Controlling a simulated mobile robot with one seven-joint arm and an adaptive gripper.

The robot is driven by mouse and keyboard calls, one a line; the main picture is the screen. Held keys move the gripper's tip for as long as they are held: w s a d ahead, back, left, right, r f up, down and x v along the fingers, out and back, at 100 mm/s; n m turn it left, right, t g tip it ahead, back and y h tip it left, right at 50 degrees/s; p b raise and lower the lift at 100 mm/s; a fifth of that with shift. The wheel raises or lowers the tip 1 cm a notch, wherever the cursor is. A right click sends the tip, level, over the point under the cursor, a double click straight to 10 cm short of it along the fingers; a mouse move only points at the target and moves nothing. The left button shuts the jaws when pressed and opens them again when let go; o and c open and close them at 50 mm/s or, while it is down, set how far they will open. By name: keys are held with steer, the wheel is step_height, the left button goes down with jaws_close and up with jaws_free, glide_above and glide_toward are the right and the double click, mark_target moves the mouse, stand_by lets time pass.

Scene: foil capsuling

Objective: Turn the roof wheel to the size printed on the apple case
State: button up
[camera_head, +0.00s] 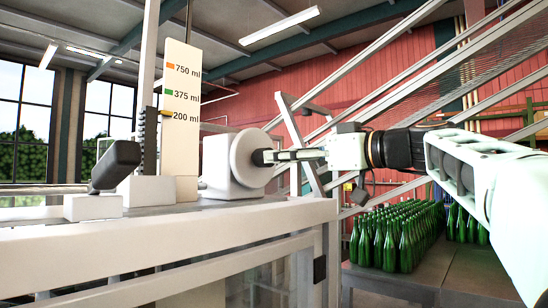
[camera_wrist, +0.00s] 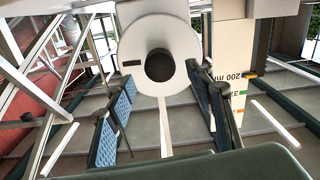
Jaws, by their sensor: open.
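The roof wheel (camera_head: 246,160) is a white disc on a white housing on top of the machine. It also shows in the wrist view (camera_wrist: 185,45), with a dark round hub at its middle and a small dark mark on its left side. My gripper (camera_head: 270,157) is at the wheel's face, and its fingers are open on either side of the hub in the wrist view (camera_wrist: 162,82). I cannot tell whether they touch it. A size scale (camera_head: 182,60) stands beside the wheel, marked 750 ml, 375 ml and 200 ml. No apple case is visible.
A dark toothed rack (camera_head: 150,140) and a black-gripped lever (camera_head: 115,165) stand left of the scale. Many green bottles (camera_head: 400,235) stand on a table (camera_head: 455,265) at the right. The machine's white top edge (camera_head: 150,250) runs below the wheel.

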steer(key=v, duration=0.7)
steer(key=shift+s+d, duration=0.25)
steer(key=shift+d, duration=0.05)
steer(key=shift+w, duration=0.1)
